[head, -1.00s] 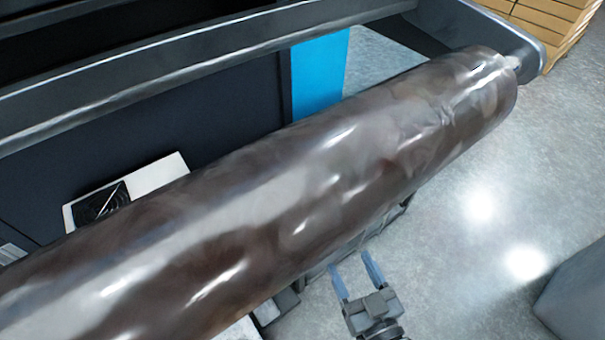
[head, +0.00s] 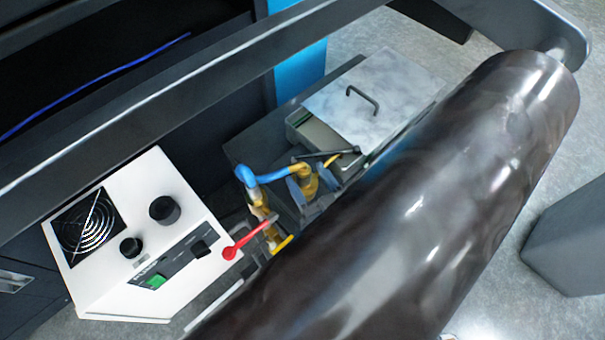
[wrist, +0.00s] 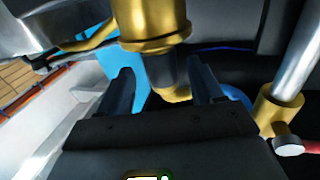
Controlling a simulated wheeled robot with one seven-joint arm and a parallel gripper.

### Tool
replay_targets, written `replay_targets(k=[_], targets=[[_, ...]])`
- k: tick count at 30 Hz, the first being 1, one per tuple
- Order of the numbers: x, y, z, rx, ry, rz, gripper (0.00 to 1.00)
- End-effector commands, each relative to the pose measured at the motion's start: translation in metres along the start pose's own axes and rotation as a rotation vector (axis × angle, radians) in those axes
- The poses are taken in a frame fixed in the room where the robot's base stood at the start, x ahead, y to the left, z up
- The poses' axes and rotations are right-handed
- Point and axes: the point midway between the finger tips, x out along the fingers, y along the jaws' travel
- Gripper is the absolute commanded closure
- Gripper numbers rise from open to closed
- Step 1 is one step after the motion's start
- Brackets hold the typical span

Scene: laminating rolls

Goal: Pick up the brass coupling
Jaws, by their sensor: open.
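The brass coupling (wrist: 152,22) is large at the top middle of the wrist view, with a flange and a dark, narrower lower part ending in a brass tip. That lower part shows between the two fingers of my gripper (wrist: 162,85), which are open with a gap on each side. In the head view a brass piece (head: 309,181), which looks like the coupling, stands between my blue-grey fingers (head: 313,186), behind the big dark roll. The roll hides the rest of my gripper there.
A glossy dark roll (head: 470,190) crosses the front right. A white control box (head: 180,270) stands left, beside a red-handled valve (head: 250,240) and blue pipe (head: 272,176). A lidded metal box (head: 400,90) is behind. In the wrist view another brass fitting (wrist: 280,108) sits right on a silver pipe.

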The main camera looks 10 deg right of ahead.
Motion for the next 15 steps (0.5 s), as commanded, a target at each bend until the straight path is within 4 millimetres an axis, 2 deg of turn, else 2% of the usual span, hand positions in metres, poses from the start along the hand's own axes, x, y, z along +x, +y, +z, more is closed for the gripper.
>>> replay_targets(k=[3, 7, 15], targets=[[0.019, -0.002, -0.001, 0.001, 0.003, 0.001, 0.34], [0.036, -0.003, -0.001, 0.001, 0.002, 0.001, 0.34], [0.043, -0.003, -0.001, 0.001, 0.000, 0.000, 0.34]])
